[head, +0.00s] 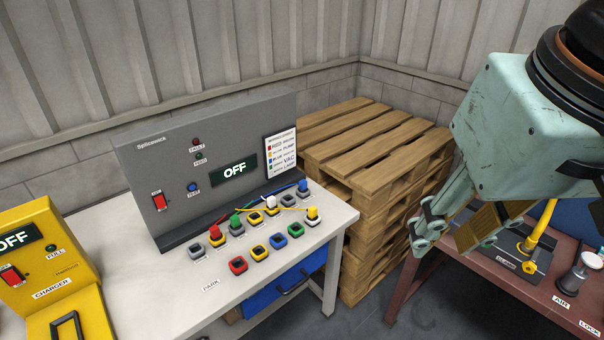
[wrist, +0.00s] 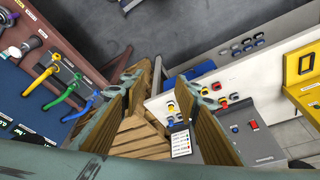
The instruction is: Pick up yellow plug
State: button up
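The yellow plug (head: 312,212) stands upright in a white socket at the right end of the plug rows on the light workbench, in the head view. A yellow cable runs from it to the left. My gripper (head: 452,240) is well to the right of the plug and higher, near the maroon table, apart from the plug. In the wrist view my gripper (wrist: 158,83) shows both fingers spread with nothing between them.
Red (head: 214,232), green (head: 236,219), white (head: 271,203) and blue (head: 303,186) plugs stand close by, with cables crossing. A grey panel (head: 150,190) reading OFF rises behind. Stacked pallets (head: 400,140) fill the gap to the maroon table (head: 480,270). A yellow charger (head: 50,250) stands left.

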jog(key=w+a+m, duration=0.1)
jog(key=w+m, duration=0.2)
jog(key=w, duration=1.3)
jog(key=m+g+h, duration=0.1)
jog(key=m+g, duration=0.2)
jog(key=m, duration=0.4)
send_over(313, 208)
jog(key=a, duration=0.1)
notch_tip(313, 208, down, 30)
jog(key=shift+s+a, duration=0.15)
jog(key=shift+s, duration=0.25)
jog(key=shift+b, duration=0.3)
jog(key=shift+w+d+f+b, duration=0.1)
jog(key=shift+d+f+b, duration=0.05)
jog(key=shift+f, duration=1.25)
jog(key=shift+w+d+f+b, duration=0.1)
jog(key=shift+d+f+b, duration=0.1)
jog(key=shift+f, duration=1.25)
jog(key=shift+w+d+f+b, duration=0.1)
jog(key=shift+f+b, duration=0.05)
jog(key=shift+f, duration=1.25)
jog(key=shift+w+d+f+b, duration=0.1)
jog(key=shift+f+b, duration=0.1)
jog(key=shift+f, duration=1.1)
jog(key=shift+d+f+b, duration=0.1)
jog(key=shift+f+b, duration=0.1)
jog(key=shift+f, duration=1.1)
